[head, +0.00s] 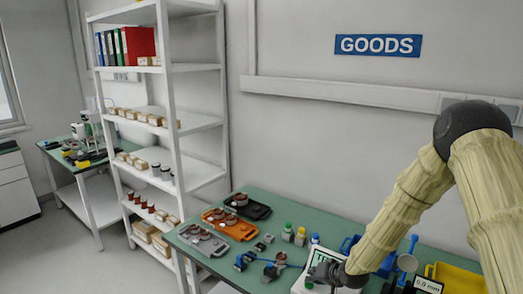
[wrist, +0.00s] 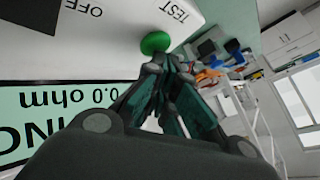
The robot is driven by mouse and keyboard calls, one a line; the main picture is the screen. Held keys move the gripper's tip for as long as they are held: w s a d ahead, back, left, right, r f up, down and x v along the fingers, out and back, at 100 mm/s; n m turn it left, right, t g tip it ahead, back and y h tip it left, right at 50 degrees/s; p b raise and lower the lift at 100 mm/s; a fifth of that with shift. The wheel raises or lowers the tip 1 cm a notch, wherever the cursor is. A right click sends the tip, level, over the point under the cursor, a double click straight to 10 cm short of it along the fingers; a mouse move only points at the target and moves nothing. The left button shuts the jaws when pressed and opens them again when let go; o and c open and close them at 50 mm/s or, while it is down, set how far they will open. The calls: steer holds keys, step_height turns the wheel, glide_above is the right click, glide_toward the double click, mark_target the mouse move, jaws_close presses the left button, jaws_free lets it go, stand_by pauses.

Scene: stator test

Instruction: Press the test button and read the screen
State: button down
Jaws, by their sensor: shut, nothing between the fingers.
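The tester is a white box (wrist: 95,50) with upside-down OFF and TEST labels in the wrist view. Its green test button (wrist: 155,42) sits at the box's edge by the TEST label. The tester's screen (wrist: 60,112) is pale green; upside down, it reads 0.0 ohm, with larger letters partly hidden by my gripper. My gripper (wrist: 163,62) is shut and empty, its fingertips right at the button; I cannot tell whether they touch it. In the head view the tester (head: 312,283) stands on the green bench, with my gripper (head: 350,277) over its right side.
A yellow bin (head: 455,278) stands right of my arm. White shelves (head: 195,122) stand at left.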

steer(key=shift+r, duration=0.45)
steer(key=shift+r, duration=0.1)
step_height(320, 180, up, 6)
steer(key=p, duration=0.3)
steer(key=shift+p, duration=0.3)
stand_by(0.3)
